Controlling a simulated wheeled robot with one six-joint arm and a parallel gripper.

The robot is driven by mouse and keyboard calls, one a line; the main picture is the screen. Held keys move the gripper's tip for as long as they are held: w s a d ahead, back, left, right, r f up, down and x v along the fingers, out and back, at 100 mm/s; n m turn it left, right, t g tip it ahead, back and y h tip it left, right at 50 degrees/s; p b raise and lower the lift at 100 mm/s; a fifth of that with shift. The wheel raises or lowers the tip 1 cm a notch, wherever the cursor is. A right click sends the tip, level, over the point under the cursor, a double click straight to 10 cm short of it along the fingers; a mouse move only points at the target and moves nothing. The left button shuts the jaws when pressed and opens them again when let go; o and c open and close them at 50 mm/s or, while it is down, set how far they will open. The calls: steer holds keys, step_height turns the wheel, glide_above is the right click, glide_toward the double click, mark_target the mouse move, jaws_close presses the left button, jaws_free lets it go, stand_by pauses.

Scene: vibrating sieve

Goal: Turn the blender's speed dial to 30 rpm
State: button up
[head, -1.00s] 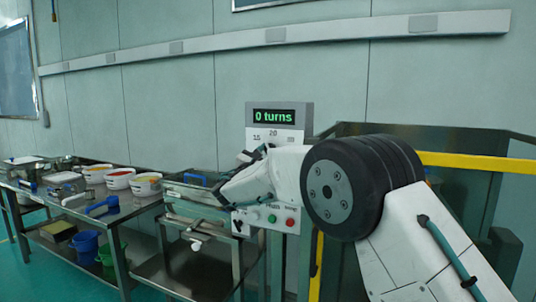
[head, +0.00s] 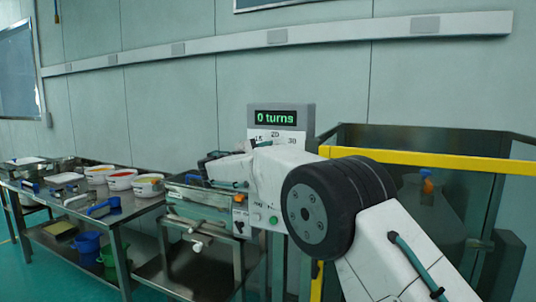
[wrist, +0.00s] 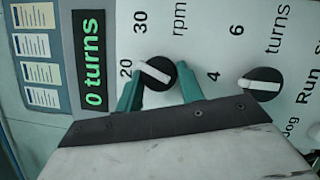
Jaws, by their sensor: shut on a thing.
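The speed dial (wrist: 158,72) is a black round knob with a white pointer bar on a white panel, seen in the wrist view beside the rpm scale. Its pointer slants toward the 20 label, on the side facing 30. My gripper (wrist: 156,88) has its two teal fingers on either side of this knob and is shut on it. In the head view the control panel (head: 308,120) stands against the wall with a green display (head: 276,117) reading "0 turns". My arm hides the knob and the fingertips there.
A second black knob, the turns dial (wrist: 262,84), sits close to the right in the wrist view. A yellow rail (head: 440,160) runs right of the panel. A steel table (head: 130,212) with tubs and tools stands at the left.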

steer(key=m+g+y, duration=0.1)
steer(key=m, duration=0.3)
steer(key=shift+r+m, duration=0.1)
steer(key=shift+m, duration=0.3)
stand_by(0.4)
steer(key=o, duration=1)
steer(key=shift+a, duration=0.1)
steer(key=v, duration=0.7)
steer(key=shift+s+a+r, duration=0.2)
steer(key=shift+s, duration=0.05)
